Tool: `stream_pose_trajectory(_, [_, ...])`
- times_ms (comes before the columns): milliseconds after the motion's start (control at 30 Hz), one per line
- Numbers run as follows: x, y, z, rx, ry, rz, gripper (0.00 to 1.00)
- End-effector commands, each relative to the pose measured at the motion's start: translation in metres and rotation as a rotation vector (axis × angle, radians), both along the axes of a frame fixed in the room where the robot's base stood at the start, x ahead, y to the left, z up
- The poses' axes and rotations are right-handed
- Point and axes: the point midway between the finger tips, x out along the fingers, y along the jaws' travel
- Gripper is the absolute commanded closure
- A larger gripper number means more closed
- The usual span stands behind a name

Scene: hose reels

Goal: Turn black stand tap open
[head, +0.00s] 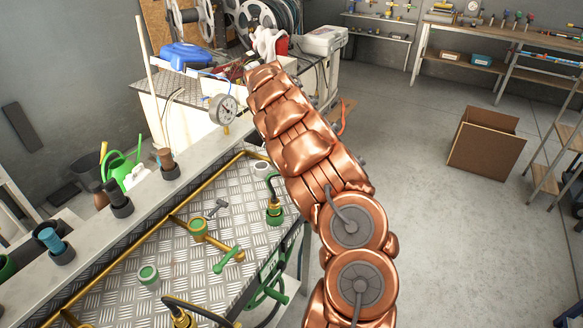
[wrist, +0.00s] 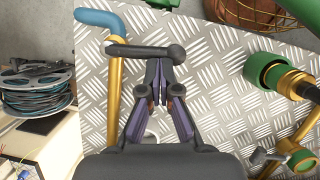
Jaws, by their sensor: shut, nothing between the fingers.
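The black tap handle (wrist: 145,50) shows in the wrist view as a short bar with a rounded right end. Its left end lies over an upright-looking gold pipe (wrist: 115,85) with a blue bent top (wrist: 100,19). My gripper (wrist: 158,72) is shut and empty, with its fingertips just below the bar's right part in the picture. I cannot tell whether they touch the bar. In the head view my copper-coloured arm reaches away over the bench, and I cannot make out the black tap or the gripper there.
The diamond-plate bench (head: 180,255) carries a green tap handle (head: 228,260), a grey tap handle (head: 216,208) and a green-based black spout (head: 274,200). A pressure gauge (head: 222,109) stands left of my arm. In the wrist view, green-gold fittings (wrist: 275,75) are at right. Floor at right is mostly clear.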

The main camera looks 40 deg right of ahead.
Motion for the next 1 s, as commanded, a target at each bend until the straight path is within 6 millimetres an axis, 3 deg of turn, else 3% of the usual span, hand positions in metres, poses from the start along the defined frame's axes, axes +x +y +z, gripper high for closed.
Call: stream_pose_trajectory(1000, [-0.0076, -0.0027, -0.002, 0.001, 0.001, 0.109, 1.0])
